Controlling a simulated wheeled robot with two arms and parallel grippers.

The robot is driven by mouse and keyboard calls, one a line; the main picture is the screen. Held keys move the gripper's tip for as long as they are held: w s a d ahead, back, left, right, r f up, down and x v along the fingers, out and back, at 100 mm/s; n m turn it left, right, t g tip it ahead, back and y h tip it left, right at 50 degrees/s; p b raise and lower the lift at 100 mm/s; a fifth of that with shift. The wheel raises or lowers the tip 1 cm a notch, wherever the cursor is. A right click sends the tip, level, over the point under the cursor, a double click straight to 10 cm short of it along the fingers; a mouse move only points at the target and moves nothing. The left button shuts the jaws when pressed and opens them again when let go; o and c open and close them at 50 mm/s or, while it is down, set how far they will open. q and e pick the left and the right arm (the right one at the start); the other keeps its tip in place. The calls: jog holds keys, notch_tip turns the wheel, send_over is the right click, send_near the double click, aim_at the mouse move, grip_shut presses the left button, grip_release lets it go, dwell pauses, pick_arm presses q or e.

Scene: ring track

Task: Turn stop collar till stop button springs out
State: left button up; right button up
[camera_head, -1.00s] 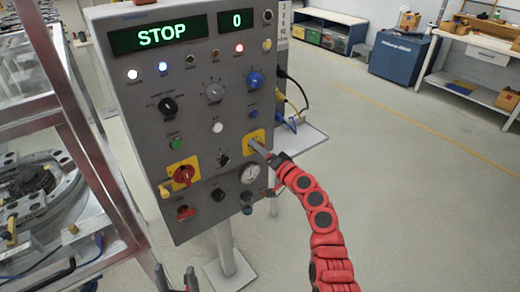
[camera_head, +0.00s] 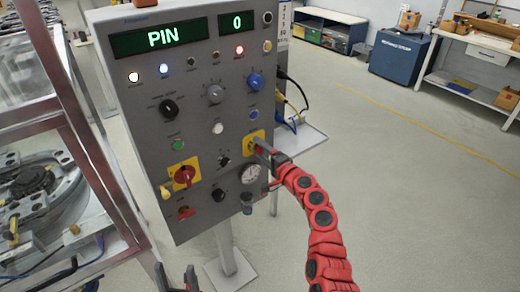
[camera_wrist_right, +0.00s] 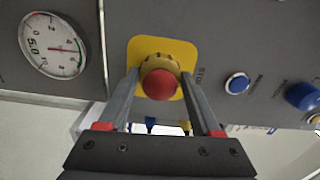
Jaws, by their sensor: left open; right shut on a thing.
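The red stop button (camera_wrist_right: 160,84) is in the middle of the right wrist view, with the yellow ridged stop collar (camera_wrist_right: 158,61) around its base. Both are on a yellow square plate (camera_wrist_right: 188,50), which also shows in the head view (camera_head: 250,135). My right gripper (camera_wrist_right: 160,72) is shut on the collar, one finger on each side; the button's head stands between the fingers. In the head view my right gripper (camera_head: 262,149) covers the button and collar. My left gripper (camera_head: 175,268) is open and empty at the bottom edge, below the panel.
The grey control panel (camera_head: 195,110) stands on a post. Its display (camera_head: 162,38) reads PIN and a smaller one (camera_head: 236,22) reads 0. A metal-framed machine (camera_head: 75,90) is at left; floor at right is clear.

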dwell(0.4)
jog(key=o, duration=1.4)
jog(key=shift+s+d, duration=0.4)
jog(key=shift+s, duration=0.05)
jog(key=b+v, duration=0.2)
jog(key=v, duration=1.4)
jog(key=shift+s, duration=0.15)
